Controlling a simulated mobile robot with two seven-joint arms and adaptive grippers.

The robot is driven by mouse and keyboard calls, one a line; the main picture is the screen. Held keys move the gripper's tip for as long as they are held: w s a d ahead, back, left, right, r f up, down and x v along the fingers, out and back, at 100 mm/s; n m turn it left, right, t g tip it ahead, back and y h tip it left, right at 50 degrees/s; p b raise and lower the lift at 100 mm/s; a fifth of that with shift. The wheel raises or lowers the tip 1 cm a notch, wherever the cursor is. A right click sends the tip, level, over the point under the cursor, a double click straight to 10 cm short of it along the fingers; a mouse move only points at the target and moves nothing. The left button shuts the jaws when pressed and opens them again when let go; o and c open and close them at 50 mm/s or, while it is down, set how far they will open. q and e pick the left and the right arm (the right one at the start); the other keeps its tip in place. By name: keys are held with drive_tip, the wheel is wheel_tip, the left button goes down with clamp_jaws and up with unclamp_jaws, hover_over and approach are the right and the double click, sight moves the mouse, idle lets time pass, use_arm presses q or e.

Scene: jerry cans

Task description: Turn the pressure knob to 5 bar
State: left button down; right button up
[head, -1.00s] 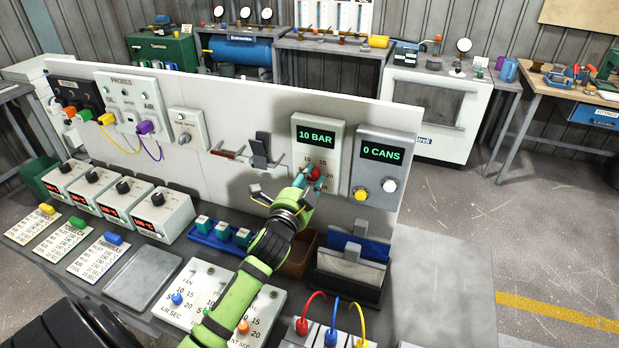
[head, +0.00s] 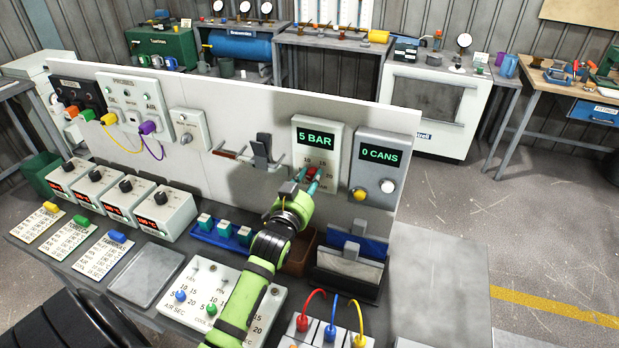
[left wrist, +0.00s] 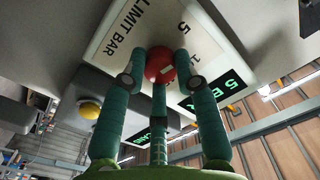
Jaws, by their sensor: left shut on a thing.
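The pressure panel (head: 329,136) stands on the white back board, and its green display (head: 316,139) reads 5 BAR. The red pressure knob (head: 311,174) is below the display, partly hidden by my fingers. In the left wrist view the red knob (left wrist: 160,65) sits between my teal fingers, in front of the panel lettered LIMIT BAR (left wrist: 128,30). My left gripper (head: 312,180) is shut on the knob. My right gripper is not in view.
A grey panel (head: 382,165) reading 0 CANS, with a yellow and a white button, is right of the pressure panel. A grey tray (head: 145,275) is empty.

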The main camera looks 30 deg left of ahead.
use_arm(q)
drive_tip(key=shift+r+n, duration=0.1)
drive_tip(key=shift+n, duration=0.7)
drive_tip(key=c, duration=0.9)
unclamp_jaws()
drive_tip(key=shift+c, duration=0.2)
drive_tip(key=shift+s, duration=0.25)
drive_tip(key=v, duration=1.1)
drive_tip(key=shift+s, duration=0.2)
